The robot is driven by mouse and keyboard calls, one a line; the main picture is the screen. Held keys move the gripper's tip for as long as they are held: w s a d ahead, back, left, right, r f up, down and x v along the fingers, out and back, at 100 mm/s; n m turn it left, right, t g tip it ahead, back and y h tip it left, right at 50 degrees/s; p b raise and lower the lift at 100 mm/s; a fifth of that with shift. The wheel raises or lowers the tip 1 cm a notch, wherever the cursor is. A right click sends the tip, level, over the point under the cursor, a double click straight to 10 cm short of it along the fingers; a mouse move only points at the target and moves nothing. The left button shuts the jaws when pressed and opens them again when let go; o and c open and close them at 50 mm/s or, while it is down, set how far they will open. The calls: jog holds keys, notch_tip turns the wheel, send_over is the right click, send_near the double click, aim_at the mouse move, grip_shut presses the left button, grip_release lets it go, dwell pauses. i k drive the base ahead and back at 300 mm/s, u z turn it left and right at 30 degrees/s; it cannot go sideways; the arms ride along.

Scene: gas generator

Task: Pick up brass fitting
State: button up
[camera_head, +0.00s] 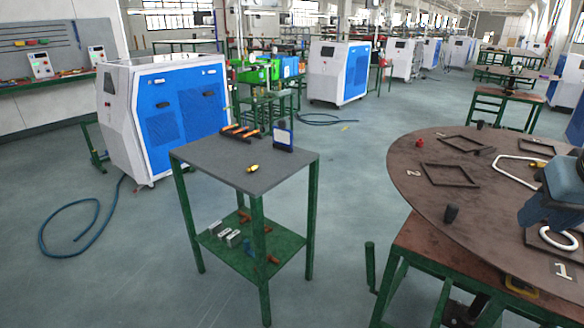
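A small brass-yellow piece, which looks like the brass fitting (253,168), lies on the grey top of a small green-legged table (215,158) in the middle of the head view. It lies apart from the other items, with bare tabletop around it.
Orange-and-black tools (240,132) and an upright blue-and-white device (283,136) stand behind the fitting. The table's lower shelf (240,255) holds metal blocks. A round brown table (410,170) with black frames is at right. A blue hose (62,252) lies on the left floor.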

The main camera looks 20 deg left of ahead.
aim_at(253, 168)
jog(key=u, duration=1.35)
jog(key=k, duration=1.1)
jog(key=u, duration=0.25)
jog(key=i, duration=1.9)
jog(key=z, duration=0.95)
